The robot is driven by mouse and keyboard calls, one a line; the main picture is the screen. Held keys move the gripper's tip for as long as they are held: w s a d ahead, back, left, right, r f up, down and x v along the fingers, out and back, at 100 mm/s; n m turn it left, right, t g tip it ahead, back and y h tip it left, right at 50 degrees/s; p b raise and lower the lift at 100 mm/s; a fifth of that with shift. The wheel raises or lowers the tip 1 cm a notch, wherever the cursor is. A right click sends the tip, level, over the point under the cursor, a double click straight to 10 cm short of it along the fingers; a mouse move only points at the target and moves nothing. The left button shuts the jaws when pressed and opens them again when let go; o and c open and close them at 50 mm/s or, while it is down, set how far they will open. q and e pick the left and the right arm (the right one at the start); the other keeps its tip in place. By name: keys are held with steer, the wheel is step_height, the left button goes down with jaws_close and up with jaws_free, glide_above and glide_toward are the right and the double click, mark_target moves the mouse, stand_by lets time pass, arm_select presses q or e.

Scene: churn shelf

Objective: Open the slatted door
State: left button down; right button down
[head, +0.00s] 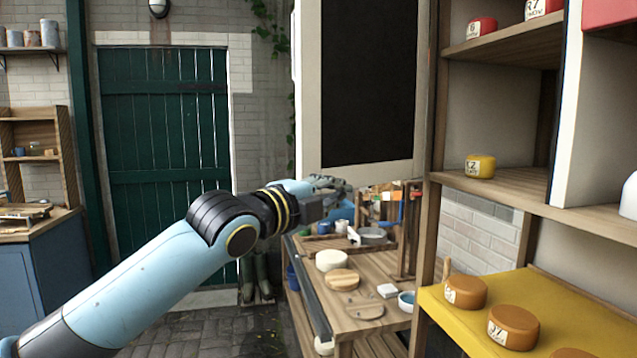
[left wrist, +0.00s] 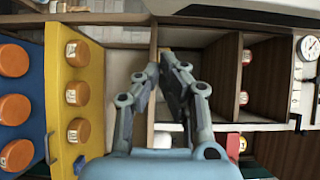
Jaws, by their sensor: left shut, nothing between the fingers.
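A cream-framed door with a dark panel (head: 368,85) stands swung out beside the shelf's left post in the head view. I cannot make out slats on it. A green plank door (head: 165,140) with vertical boards is closed in the far wall. My left gripper (head: 332,184) is at the lower edge of the cream-framed door; I cannot tell whether it touches. In the left wrist view its fingers (left wrist: 163,62) are together and empty, with shelf compartments beyond them. My right gripper is in neither view.
The wooden shelf (head: 485,183) at right holds red and yellow cheeses. A yellow board (head: 440,305) below carries several orange cheeses. A wooden workbench (head: 325,290) with bowls and round boards stands below my left gripper. Paved floor (head: 200,325) is clear at lower left.

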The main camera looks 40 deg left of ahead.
arm_select(q)
steer(key=a, duration=0.2)
steer(key=w+a+p, duration=0.1)
steer(key=shift+a, duration=0.4)
